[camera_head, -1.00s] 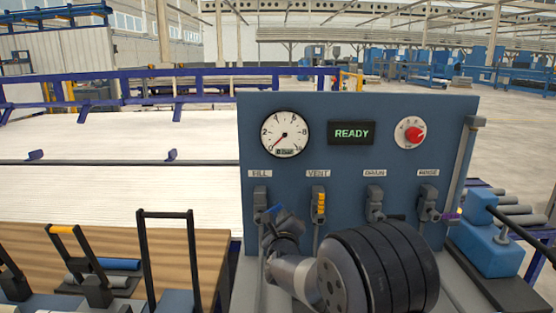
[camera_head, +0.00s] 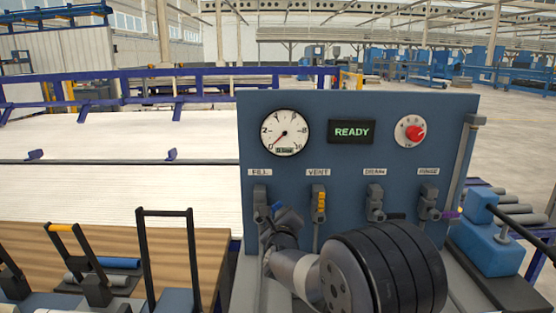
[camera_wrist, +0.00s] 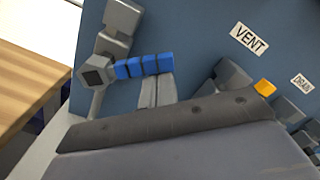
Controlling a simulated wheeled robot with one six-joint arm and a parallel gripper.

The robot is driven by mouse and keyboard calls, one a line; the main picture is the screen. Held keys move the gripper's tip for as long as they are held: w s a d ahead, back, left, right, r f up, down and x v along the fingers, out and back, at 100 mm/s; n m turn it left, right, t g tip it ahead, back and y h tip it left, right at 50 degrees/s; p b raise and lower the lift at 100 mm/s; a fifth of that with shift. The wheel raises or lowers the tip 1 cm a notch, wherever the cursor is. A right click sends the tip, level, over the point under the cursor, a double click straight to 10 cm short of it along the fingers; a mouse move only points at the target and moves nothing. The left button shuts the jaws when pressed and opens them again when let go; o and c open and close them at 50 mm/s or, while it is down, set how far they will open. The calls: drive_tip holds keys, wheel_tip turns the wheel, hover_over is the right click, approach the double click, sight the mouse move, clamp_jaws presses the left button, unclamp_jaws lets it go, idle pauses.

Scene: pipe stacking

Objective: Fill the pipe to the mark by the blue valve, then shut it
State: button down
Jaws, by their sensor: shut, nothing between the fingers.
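The blue valve handle (camera_wrist: 143,66) sticks out sideways from its grey valve body (camera_wrist: 97,72) in the wrist view. In the head view the valve (camera_head: 261,200) sits under the FILL label, its handle partly hidden by my gripper. My gripper (camera_head: 285,215) is shut and empty, close beside the handle; I cannot tell whether it touches. The round gauge (camera_head: 285,132) has its needle at the low left end of the scale. No fill mark can be made out.
A red knob (camera_head: 415,132) is on the panel (camera_head: 360,105). A wooden bench (camera_head: 208,255) stands at left.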

sight(275, 205)
drive_tip(key=shift+a+r, duration=0.15)
drive_tip(key=shift+r, duration=0.3)
drive_tip(key=shift+a+r, duration=0.3)
drive_tip(key=shift+r, duration=0.2)
drive_tip(key=shift+a+r, duration=0.15)
drive_tip(key=shift+a, duration=0.05)
drive_tip(key=shift+a+r, duration=0.15)
drive_tip(key=shift+r, duration=0.1)
idle(0.4)
drive_tip(key=shift+a+r, duration=0.25)
drive_tip(key=shift+a, duration=0.2)
